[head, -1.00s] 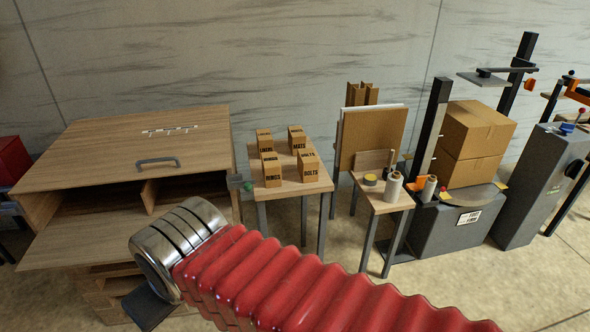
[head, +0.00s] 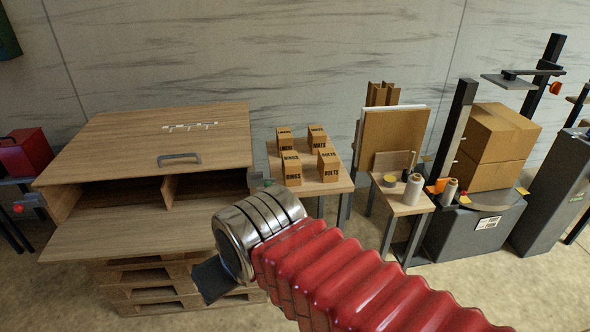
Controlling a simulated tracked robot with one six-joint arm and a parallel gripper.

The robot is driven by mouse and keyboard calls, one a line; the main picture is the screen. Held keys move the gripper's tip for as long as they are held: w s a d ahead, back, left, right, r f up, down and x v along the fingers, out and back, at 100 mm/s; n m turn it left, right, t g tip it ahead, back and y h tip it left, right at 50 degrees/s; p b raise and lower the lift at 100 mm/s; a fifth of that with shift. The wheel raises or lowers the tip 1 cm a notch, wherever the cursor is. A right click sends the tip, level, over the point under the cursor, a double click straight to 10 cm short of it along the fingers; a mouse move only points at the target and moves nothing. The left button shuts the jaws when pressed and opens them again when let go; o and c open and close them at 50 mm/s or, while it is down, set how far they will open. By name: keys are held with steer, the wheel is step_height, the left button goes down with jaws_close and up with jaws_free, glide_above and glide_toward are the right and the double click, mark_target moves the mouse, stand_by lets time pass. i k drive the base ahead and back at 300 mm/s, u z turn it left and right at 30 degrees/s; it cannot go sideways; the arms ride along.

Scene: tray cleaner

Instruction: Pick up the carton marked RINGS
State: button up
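The carton marked RINGS (head: 292,169) is a small brown box standing upright at the front left of a small wooden table (head: 334,186). Beside it to the right is a carton marked BOLTS (head: 328,166). Two more small cartons stand behind, one at the left (head: 285,139) and one at the right (head: 317,137); their labels are too small to read surely. My arm, with a red ribbed sleeve and a metal cuff, reaches in from the lower right, in front of and below the table. My gripper's fingers do not show clearly; only a dark part shows beyond the cuff.
A wooden cabinet (head: 150,130) with an open front flap stands on pallets (head: 150,285) at the left, close to the table. A side table with rolls (head: 413,190) and a wrapping machine with large boxes (head: 497,140) stand right. Bare floor lies in front.

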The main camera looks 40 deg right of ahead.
mark_target(291, 164)
steer(key=u, duration=0.05)
steer(key=i, duration=1)
steer(key=z, duration=0.05)
